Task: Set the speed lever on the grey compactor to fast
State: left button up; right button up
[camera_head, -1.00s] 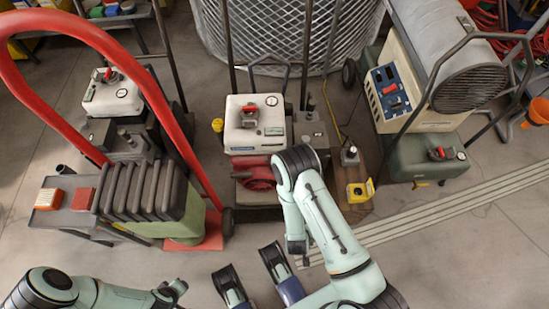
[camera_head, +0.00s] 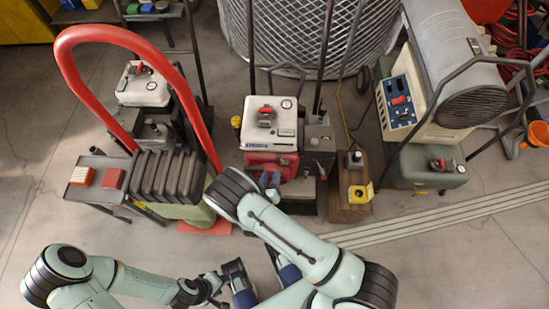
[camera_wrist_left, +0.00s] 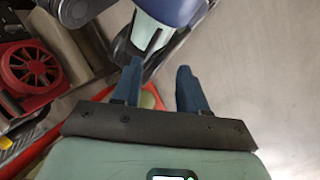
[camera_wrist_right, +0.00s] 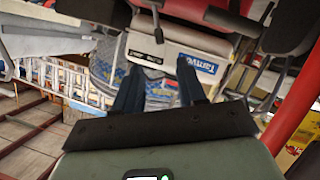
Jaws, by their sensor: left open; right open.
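Several machines carry red-handled levers, and I cannot tell by colour which is the grey compactor. The middle machine (camera_head: 257,139) has a pale top, a red lever (camera_head: 265,111), a gauge and a blue label, which also shows in the right wrist view (camera_wrist_right: 198,65). Another pale-topped machine (camera_head: 150,93) stands to its left, also with a red lever (camera_head: 138,66). My right gripper (camera_head: 270,180) is open and empty at the front of the middle machine, below its lever; its fingers show in the right wrist view (camera_wrist_right: 160,85). My left gripper (camera_head: 212,284) is open and empty, low in front (camera_wrist_left: 158,72).
A red hoop handle (camera_head: 85,38) and a green machine with dark ribs (camera_head: 168,176) stand left. A heater (camera_head: 410,85) and a green tank with a red lever (camera_head: 430,168) stand right. A mesh drum (camera_head: 310,35) is behind. Floor is clear at front right.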

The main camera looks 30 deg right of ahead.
aim_at(277, 158)
jog(key=b+x, duration=0.1)
jog(key=x, duration=0.9)
jog(key=shift+w+d+f, duration=0.15)
pick_arm(q)
jog(key=shift+w+a+f+t, duration=0.2)
jog(key=shift+w+a+f, duration=0.05)
jog(key=shift+w+f, duration=0.3)
jog(key=shift+w+a+f+t, duration=0.2)
jog(key=shift+w+f, duration=0.2)
jog(key=shift+w, duration=0.1)
pick_arm(e)
grip_shut()
